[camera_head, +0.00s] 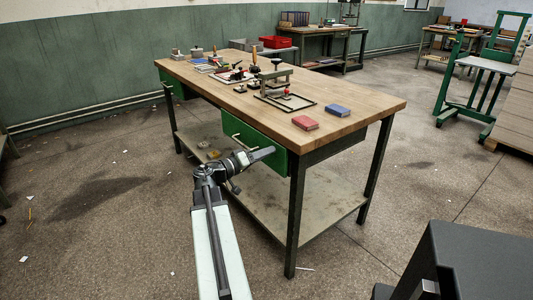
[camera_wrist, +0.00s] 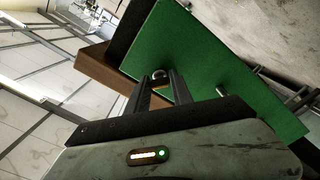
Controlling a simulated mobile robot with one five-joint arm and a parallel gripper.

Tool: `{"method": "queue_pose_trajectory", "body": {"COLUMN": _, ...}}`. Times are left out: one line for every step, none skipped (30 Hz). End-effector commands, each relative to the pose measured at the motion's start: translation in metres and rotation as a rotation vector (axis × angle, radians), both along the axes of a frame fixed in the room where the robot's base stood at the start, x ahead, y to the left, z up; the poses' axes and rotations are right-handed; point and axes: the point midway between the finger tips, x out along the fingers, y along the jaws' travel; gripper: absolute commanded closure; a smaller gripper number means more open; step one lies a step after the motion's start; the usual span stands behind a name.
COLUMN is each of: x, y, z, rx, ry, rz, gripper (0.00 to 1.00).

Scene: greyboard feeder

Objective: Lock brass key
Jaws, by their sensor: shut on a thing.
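The green drawer (camera_head: 252,138) is under the front right of the wooden workbench and looks closed. In the wrist view its green front (camera_wrist: 210,55) fills the upper right. My gripper (camera_head: 270,152) reaches the right part of this front. In the wrist view the two dark fingers of my gripper (camera_wrist: 163,78) are close together around a small thing at a round metal lock (camera_wrist: 158,74) on the drawer front. This is taken to be the brass key; it is mostly hidden between the fingers, and its turn angle cannot be told.
The drawer's bar handle (camera_head: 238,143) is left of my gripper. The bench leg (camera_head: 294,215) stands close on the right, with a lower shelf (camera_head: 285,205) beneath. A red box (camera_head: 305,122) and a blue box (camera_head: 338,110) lie on the top.

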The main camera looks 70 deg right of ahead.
Motion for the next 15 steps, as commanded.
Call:
{"method": "queue_pose_trajectory", "body": {"x": -0.0035, "y": 0.0013, "z": -0.0014, "rx": 0.026, "ry": 0.033, "rz": -0.009, "gripper": 1.00}}
{"method": "queue_pose_trajectory", "body": {"x": -0.0035, "y": 0.0012, "z": -0.0014, "rx": 0.041, "ry": 0.057, "rz": -0.009, "gripper": 1.00}}
{"method": "queue_pose_trajectory", "body": {"x": -0.0036, "y": 0.0012, "z": -0.0013, "rx": 0.062, "ry": 0.089, "rz": -0.009, "gripper": 1.00}}
{"method": "queue_pose_trajectory", "body": {"x": -0.0036, "y": 0.0013, "z": -0.0014, "rx": 0.077, "ry": 0.112, "rz": -0.010, "gripper": 1.00}}
{"method": "queue_pose_trajectory", "body": {"x": -0.0037, "y": 0.0012, "z": -0.0014, "rx": 0.092, "ry": 0.137, "rz": -0.010, "gripper": 1.00}}
{"method": "queue_pose_trajectory", "body": {"x": -0.0037, "y": 0.0012, "z": -0.0014, "rx": 0.113, "ry": 0.169, "rz": -0.010, "gripper": 1.00}}
{"method": "queue_pose_trajectory", "body": {"x": -0.0036, "y": 0.0011, "z": -0.0013, "rx": 0.129, "ry": 0.192, "rz": -0.009, "gripper": 1.00}}
{"method": "queue_pose_trajectory", "body": {"x": -0.0038, "y": 0.0011, "z": -0.0014, "rx": 0.145, "ry": 0.216, "rz": -0.010, "gripper": 1.00}}
{"method": "queue_pose_trajectory", "body": {"x": -0.0038, "y": 0.0011, "z": -0.0013, "rx": 0.164, "ry": 0.246, "rz": -0.010, "gripper": 1.00}}
{"method": "queue_pose_trajectory", "body": {"x": -0.0039, "y": 0.0010, "z": -0.0013, "rx": 0.179, "ry": 0.270, "rz": -0.010, "gripper": 1.00}}
{"method": "queue_pose_trajectory", "body": {"x": -0.0039, "y": 0.0010, "z": -0.0013, "rx": 0.194, "ry": 0.293, "rz": -0.010, "gripper": 1.00}}
{"method": "queue_pose_trajectory", "body": {"x": -0.0039, "y": 0.0010, "z": -0.0013, "rx": 0.212, "ry": 0.322, "rz": -0.010, "gripper": 1.00}}
{"method": "queue_pose_trajectory", "body": {"x": -0.0039, "y": 0.0010, "z": -0.0013, "rx": 0.226, "ry": 0.344, "rz": -0.010, "gripper": 1.00}}
{"method": "queue_pose_trajectory", "body": {"x": -0.0039, "y": 0.0010, "z": -0.0013, "rx": 0.240, "ry": 0.365, "rz": -0.010, "gripper": 1.00}}
{"method": "queue_pose_trajectory", "body": {"x": -0.0040, "y": 0.0010, "z": -0.0012, "rx": 0.257, "ry": 0.392, "rz": -0.010, "gripper": 1.00}}
